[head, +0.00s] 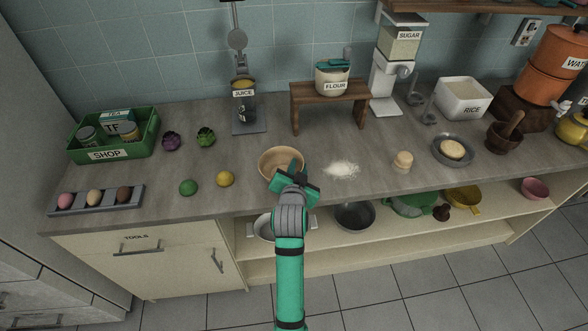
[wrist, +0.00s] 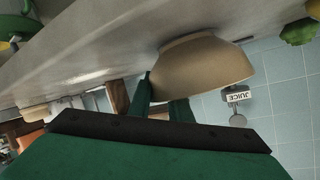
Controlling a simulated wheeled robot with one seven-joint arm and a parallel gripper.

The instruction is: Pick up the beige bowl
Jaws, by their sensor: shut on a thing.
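The beige bowl (head: 277,161) is at the front middle of the counter in the head view, partly covered by my gripper (head: 297,174). In the wrist view the beige bowl (wrist: 205,62) shows from the side, and the picture is turned over. My gripper (wrist: 166,92) is shut on the bowl's near right rim, with the fingers at its edge. The bowl looks close to the counter; I cannot tell whether its base touches it. Part of the rim is hidden by the gripper.
White powder (head: 341,169) lies right of the bowl. A yellow ball-like fruit (head: 225,179) and a green one (head: 188,187) lie left. The juice dispenser (head: 246,110) and a wooden stand (head: 331,92) with the flour jar (head: 333,78) are behind. The counter's front edge is close.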

